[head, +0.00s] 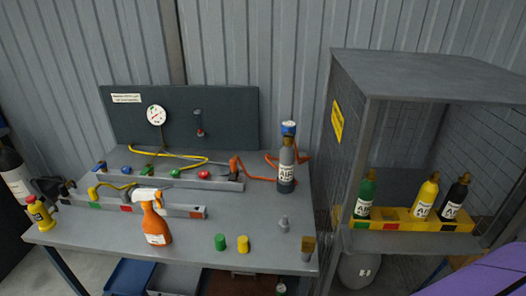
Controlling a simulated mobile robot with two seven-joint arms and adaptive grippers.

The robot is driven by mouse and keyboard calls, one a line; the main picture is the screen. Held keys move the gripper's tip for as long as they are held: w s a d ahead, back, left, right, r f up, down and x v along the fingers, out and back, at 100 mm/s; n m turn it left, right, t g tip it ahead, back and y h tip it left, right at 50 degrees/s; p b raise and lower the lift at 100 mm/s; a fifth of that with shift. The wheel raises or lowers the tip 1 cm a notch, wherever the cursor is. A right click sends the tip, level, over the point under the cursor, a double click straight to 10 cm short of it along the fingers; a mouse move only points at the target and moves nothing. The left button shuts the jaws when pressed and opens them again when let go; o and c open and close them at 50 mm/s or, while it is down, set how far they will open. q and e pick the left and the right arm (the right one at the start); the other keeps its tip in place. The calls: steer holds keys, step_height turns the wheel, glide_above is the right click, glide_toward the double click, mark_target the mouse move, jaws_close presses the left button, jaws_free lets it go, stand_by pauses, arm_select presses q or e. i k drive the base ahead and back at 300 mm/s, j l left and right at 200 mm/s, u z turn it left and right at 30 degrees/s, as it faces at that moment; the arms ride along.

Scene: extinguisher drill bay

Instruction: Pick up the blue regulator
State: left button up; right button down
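A blue fitting (289,128) sits on top of an upright grey air cylinder (286,168) at the right back of the workbench (190,245). Another small blue part (100,167) is at the left end of the grey rail, beside green and red ones. I cannot tell from their shape which of the two blue things is the regulator. Neither of my grippers shows in the head view.
An orange spray bottle (154,224) stands at the bench front. Green (220,242) and yellow (243,244) caps stand right of it. A yellow hose and an orange hose (258,178) lie at the back. A mesh cage (430,70) with several cylinders stands right.

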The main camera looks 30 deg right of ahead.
mark_target(287, 125)
steer(key=i+j+z, duration=0.1)
steer(key=j+z, duration=0.15)
steer(key=z, duration=0.2)
steer(key=j+z, duration=0.7)
steer(key=j, duration=0.7)
